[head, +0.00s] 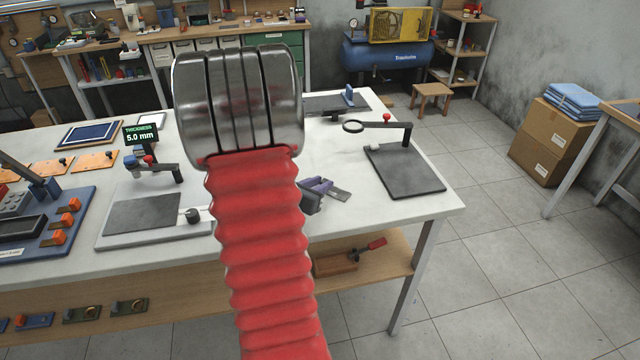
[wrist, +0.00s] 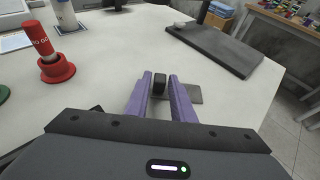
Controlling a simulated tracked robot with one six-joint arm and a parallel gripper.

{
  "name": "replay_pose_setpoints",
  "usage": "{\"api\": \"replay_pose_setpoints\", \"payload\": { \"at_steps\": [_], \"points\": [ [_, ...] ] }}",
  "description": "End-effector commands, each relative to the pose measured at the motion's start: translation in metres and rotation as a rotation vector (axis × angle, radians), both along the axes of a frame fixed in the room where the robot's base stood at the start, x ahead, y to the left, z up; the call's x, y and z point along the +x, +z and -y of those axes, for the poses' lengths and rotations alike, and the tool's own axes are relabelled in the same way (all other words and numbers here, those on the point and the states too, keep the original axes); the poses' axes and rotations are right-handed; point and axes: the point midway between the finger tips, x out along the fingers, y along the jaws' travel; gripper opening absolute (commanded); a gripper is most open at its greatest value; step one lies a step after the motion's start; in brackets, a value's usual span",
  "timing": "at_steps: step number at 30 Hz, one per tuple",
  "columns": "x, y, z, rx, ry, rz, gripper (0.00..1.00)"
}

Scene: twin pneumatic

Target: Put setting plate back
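My gripper (head: 322,186) has purple fingers and is low over the table beside this plate. In the wrist view, my gripper (wrist: 160,82) has its two fingertips on either side of the black grip (wrist: 159,80). I cannot tell whether they touch it, nor whether the plate rests on the table. My red arm hides part of the table in the head view.
A dark slab (head: 404,171) with a magnifier lies to the right. A grey slab (head: 142,214) on a pale base lies to the left, near a "5.0 mm" thickness sign (head: 141,134). A red holder with a stick (wrist: 56,68) stands left in the wrist view.

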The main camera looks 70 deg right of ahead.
Motion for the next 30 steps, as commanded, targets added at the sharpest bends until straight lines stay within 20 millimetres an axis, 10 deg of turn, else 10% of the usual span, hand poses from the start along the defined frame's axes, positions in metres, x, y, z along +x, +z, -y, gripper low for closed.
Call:
{"api": "replay_pose_setpoints", "payload": {
  "at_steps": [17, 30],
  "points": [
    [0.002, 0.004, -0.004, 0.0, 0.002, 0.0, 0.34],
    [0.016, 0.026, -0.056, -0.001, 0.005, 0.002, 0.34]
  ]
}}
